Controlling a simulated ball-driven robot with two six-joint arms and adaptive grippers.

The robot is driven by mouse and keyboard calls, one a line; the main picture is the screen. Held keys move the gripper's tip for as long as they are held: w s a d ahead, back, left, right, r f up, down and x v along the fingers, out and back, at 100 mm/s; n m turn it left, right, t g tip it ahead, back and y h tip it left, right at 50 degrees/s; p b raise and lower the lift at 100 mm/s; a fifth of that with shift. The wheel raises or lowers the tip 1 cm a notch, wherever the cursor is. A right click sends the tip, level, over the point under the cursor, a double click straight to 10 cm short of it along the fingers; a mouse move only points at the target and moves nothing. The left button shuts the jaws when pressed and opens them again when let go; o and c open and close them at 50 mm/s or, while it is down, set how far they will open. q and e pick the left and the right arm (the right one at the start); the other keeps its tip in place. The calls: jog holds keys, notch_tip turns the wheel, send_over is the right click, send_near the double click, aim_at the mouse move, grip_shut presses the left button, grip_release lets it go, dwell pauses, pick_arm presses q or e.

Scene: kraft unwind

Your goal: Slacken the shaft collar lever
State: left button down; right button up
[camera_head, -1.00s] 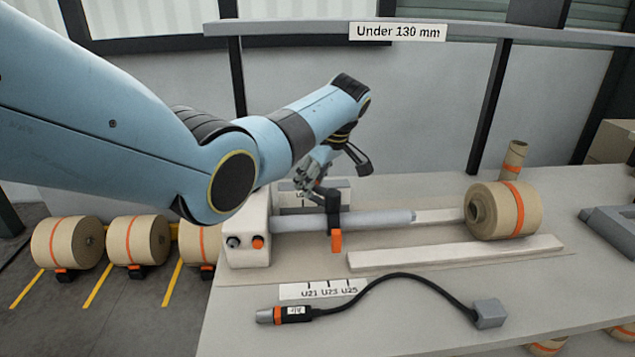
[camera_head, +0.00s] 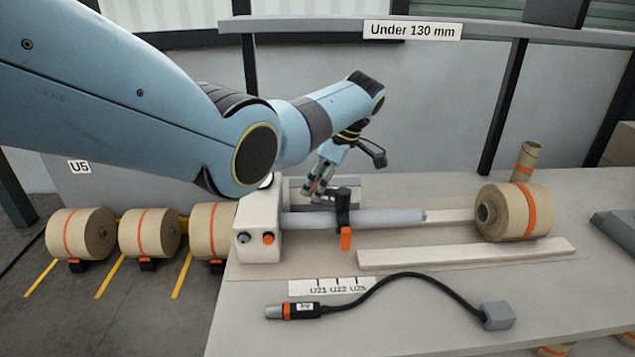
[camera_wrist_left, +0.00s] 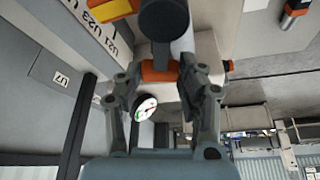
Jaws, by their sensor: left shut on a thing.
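The black shaft collar (camera_head: 342,208) sits around the grey shaft (camera_head: 385,218), with an orange tab (camera_head: 346,238) hanging at its front. My left gripper (camera_head: 316,188) is behind the shaft, just left of the collar. In the left wrist view, the collar's round black end (camera_wrist_left: 163,18) is at the top, and a dark stem runs from it to an orange bar (camera_wrist_left: 160,71). This bar looks like the collar lever's grip. My left gripper (camera_wrist_left: 160,75) is shut on it, a finger at each side. The fingers partly hide its ends. My right gripper is not in view.
A white block (camera_head: 258,225) with two knobs stands at the shaft's left end. A kraft roll (camera_head: 513,212) lies at the right. A cable with a probe (camera_head: 300,311) lies in front. A round dial (camera_wrist_left: 145,108) shows beside the fingers in the wrist view.

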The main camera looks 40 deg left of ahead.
aim_at(338, 190)
pick_arm(q)
jog(key=c, duration=0.8)
grip_release()
jog(key=v, duration=1.2)
